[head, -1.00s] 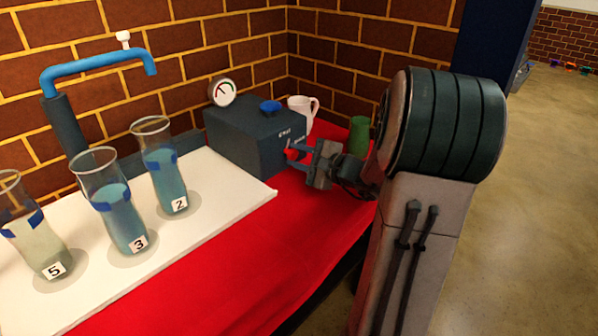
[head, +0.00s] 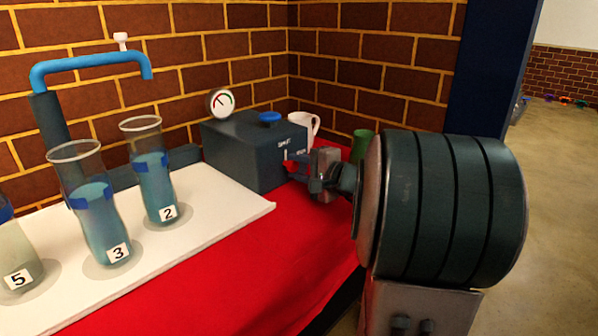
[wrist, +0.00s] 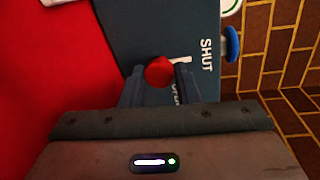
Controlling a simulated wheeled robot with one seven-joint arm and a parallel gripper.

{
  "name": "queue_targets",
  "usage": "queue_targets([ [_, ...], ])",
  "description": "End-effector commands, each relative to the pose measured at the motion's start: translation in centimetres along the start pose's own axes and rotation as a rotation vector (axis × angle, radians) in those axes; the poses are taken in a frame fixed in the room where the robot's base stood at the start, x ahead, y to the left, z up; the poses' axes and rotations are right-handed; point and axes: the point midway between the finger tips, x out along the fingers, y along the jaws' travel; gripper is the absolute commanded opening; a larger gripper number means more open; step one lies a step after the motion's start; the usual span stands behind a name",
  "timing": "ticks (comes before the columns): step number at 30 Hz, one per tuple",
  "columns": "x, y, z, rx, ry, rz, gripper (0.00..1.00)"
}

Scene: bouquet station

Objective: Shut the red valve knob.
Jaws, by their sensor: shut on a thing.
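The red valve knob (wrist: 158,71) is on the front face of a dark blue-grey box (head: 235,157). In the wrist view it sits between my gripper's two fingers (wrist: 160,85), which are shut on it. White lettering beside it reads "SHUT" (wrist: 206,54), and a second word is partly hidden by a finger. A white pointer mark shows beside the knob. In the head view my gripper (head: 297,168) is against the box front and hides most of the knob.
A blue knob (head: 269,118) and a gauge (head: 221,102) are on the box. A white mug (head: 303,122) and a green cup (head: 361,146) stand behind. Glass vases with blue liquid, such as vase 2 (head: 158,185), stand on a white board (head: 215,222). Red cloth (head: 270,240) in front is clear.

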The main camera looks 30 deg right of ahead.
Motion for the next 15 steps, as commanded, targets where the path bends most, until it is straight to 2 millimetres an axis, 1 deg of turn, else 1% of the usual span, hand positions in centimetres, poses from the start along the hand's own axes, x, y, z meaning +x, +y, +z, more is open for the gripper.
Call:
queue_targets([
  [8, -0.02, 0.2, -0.04, 0.0, 0.001, 0.004, 0.06],
  [9, -0.02, 0.2, -0.04, 0.0, 0.001, 0.004, 0.31],
  [11, -0.02, 0.19, -0.04, 0.0, 0.001, 0.004, 0.48],
  [12, -0.02, 0.18, -0.03, 0.0, 0.001, 0.004, 0.5],
  [15, -0.01, 0.13, -0.02, 0.0, 0.001, 0.003, 0.5],
])
